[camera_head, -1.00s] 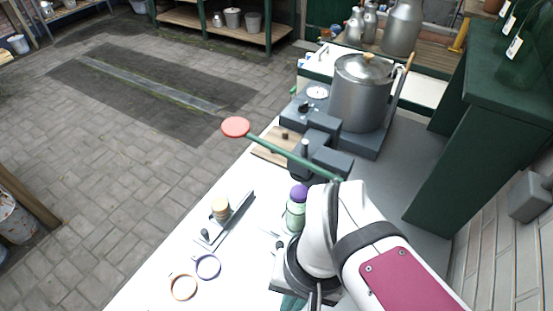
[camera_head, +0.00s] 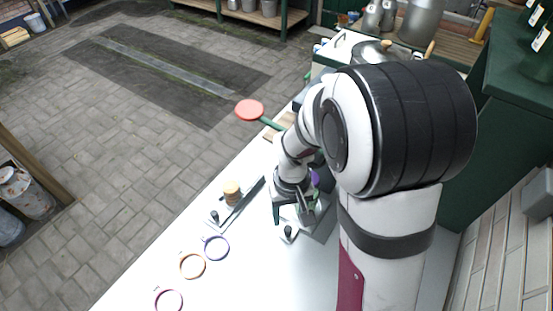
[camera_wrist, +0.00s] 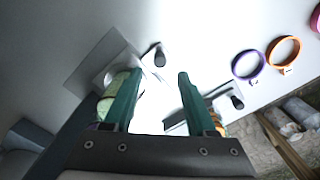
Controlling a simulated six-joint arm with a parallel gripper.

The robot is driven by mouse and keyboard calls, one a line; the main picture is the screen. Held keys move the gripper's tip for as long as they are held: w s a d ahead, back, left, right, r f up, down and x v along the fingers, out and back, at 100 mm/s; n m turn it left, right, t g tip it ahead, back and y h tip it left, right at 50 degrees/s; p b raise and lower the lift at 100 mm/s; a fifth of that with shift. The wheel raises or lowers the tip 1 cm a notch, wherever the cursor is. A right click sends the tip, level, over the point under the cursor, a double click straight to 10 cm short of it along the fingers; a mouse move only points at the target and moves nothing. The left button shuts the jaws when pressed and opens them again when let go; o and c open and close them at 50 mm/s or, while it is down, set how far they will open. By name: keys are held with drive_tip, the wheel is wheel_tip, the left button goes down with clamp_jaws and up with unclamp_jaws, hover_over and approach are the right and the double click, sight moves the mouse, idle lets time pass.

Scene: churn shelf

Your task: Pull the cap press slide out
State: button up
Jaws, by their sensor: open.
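A grey slide plate with a black knob (camera_head: 288,233) lies on the white bench top. I cannot be sure which plate is the cap press slide. The same knob shows in the wrist view (camera_wrist: 160,56), ahead of and roughly between my fingertips. A pale green bottle with a purple top (camera_head: 315,180) stands on this plate, partly hidden by my arm. In the wrist view the bottle (camera_wrist: 107,103) is beside my left finger. My gripper (camera_head: 297,210) has green fingers, spread and empty (camera_wrist: 159,76), pointing down near the plate, apart from the knob.
Another slide with a black knob (camera_head: 214,216) and a stack of tan discs (camera_head: 232,192) is to the left. Purple (camera_head: 216,248), orange (camera_head: 192,265) and pink (camera_head: 168,300) rings lie at the front. A red-ended lever (camera_head: 250,110) rises behind.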

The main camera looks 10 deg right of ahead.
sight(288, 229)
wheel_tip(288, 229, down, 6)
drive_tip(key=shift+r, duration=0.2)
clamp_jaws()
idle(1.4)
